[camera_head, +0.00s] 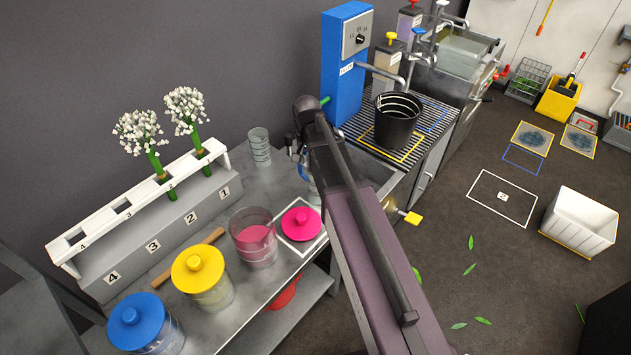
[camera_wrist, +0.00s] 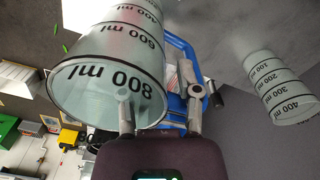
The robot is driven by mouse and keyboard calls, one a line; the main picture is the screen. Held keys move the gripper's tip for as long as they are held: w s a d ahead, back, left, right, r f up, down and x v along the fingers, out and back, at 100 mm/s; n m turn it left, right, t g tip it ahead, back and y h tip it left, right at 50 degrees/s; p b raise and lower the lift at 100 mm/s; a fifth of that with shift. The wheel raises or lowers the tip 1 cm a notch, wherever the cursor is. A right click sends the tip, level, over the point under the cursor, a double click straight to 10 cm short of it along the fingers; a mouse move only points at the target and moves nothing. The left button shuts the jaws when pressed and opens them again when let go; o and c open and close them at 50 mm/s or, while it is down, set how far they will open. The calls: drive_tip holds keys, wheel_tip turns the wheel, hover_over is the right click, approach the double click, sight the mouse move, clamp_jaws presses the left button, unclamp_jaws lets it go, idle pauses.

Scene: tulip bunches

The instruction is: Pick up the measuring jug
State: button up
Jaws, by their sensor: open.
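The measuring jug (camera_wrist: 105,75) is large and clear, with black volume marks up to 800 ml and a blue handle (camera_wrist: 180,45). In the head view only a sliver of the jug (camera_head: 313,190) shows, as my arm hides most of it. My gripper (camera_wrist: 160,110) is open, close at the jug's rim on its handle side. One finger overlaps the rim and the other is beside the handle. Part of the blue handle shows between the fingers; whether they touch it I cannot tell. In the head view my gripper (camera_head: 298,150) is partly hidden.
A smaller clear beaker (camera_wrist: 280,90) stands apart from the jug, near the wall. On the bench are a pink-filled container (camera_head: 253,238), a pink lid (camera_head: 301,224), yellow-lidded (camera_head: 200,268) and blue-lidded (camera_head: 140,320) jars, and a numbered flower rack (camera_head: 170,230). A black bucket (camera_head: 397,120) stands beyond.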

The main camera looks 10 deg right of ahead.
drive_tip(key=shift+f, duration=0.45)
idle(0.3)
clamp_jaws()
